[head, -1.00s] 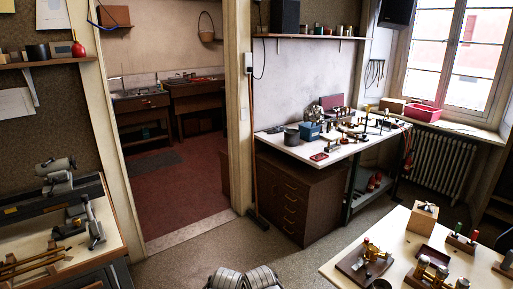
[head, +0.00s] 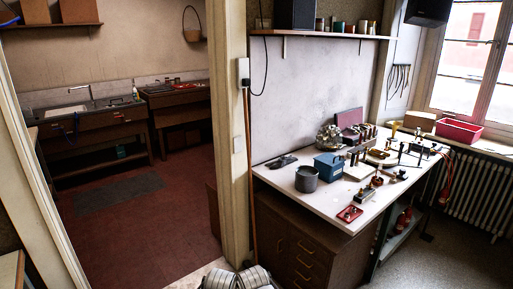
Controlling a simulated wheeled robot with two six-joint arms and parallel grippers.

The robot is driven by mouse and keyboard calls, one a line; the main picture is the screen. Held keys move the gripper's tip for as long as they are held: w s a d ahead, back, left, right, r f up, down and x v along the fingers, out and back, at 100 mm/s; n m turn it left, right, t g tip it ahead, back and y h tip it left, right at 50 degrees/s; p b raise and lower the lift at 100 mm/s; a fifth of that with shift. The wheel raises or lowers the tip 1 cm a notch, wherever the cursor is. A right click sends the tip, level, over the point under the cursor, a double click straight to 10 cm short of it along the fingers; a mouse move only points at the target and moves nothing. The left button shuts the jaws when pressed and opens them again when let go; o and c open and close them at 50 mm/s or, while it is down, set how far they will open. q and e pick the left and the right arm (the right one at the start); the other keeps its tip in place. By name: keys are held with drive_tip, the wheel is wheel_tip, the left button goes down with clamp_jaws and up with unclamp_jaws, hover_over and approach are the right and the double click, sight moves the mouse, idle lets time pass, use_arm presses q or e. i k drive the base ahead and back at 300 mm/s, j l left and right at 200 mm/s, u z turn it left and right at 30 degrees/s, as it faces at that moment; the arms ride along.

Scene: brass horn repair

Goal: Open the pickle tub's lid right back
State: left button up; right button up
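A small blue box (head: 329,166) with a dark top stands on the white-topped bench along the wall. A grey round pot (head: 306,179) stands just left of it, and its top looks open. I cannot tell for sure which vessel is the pickle tub; the blue box looks lidded and shut. Neither of my grippers shows in the head view. Only grey ribbed parts, likely mine, show at the bottom edge.
The white bench (head: 286,186) holds several small tools and a red tray (head: 350,214). A doorway on the left opens to a back room with a sink counter (head: 92,125). A door post (head: 228,130) and broom handle (head: 250,180) stand between.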

sight(331, 159)
drive_tip(key=i+z, duration=0.2)
drive_tip(key=i, duration=0.2)
drive_tip(key=i+j+z, duration=0.15)
drive_tip(key=i, duration=0.3)
drive_tip(key=i+j+z, duration=0.2)
drive_tip(key=i, duration=0.2)
drive_tip(key=i+j+z, duration=0.95)
drive_tip(key=i+l, duration=0.05)
drive_tip(key=l, duration=0.05)
